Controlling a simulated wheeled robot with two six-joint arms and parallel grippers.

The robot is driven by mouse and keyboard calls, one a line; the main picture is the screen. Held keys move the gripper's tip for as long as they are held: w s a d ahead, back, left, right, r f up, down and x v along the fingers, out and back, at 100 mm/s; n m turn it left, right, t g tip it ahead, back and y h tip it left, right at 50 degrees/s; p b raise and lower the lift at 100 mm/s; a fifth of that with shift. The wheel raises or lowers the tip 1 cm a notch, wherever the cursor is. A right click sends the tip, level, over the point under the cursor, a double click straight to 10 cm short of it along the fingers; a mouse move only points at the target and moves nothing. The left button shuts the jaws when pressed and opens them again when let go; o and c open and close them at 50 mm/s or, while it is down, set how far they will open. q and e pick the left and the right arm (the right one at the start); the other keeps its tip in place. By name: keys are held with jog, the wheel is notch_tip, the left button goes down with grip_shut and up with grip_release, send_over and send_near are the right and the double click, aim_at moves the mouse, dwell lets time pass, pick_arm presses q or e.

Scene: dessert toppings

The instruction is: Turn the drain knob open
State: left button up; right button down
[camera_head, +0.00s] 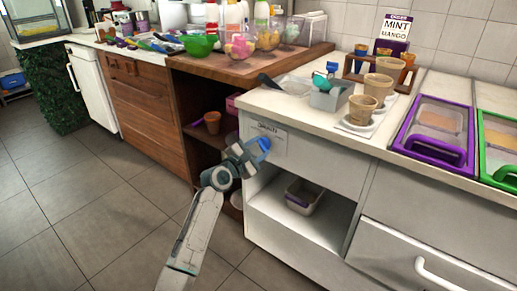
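The blue drain knob (264,144) is on the front panel of the white counter, just below a small label (267,128) that seems to read "DRAIN". My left gripper (256,151) is right at the knob, its fingertips at the knob's left side and overlapping it in the picture. The knob is partly hidden by the fingers. I cannot tell whether the fingers are closed around it or only beside it. My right gripper is not in view.
An open shelf below the panel holds a grey container (304,196). A wooden cabinet with an open shelf and a brown cup (212,122) stands left of the gripper. Cups, a grey bin (330,96) and a purple-framed box (437,134) stand on the counter. The floor at left is clear.

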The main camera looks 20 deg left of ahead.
pick_arm(q)
jog(key=shift+c, duration=1)
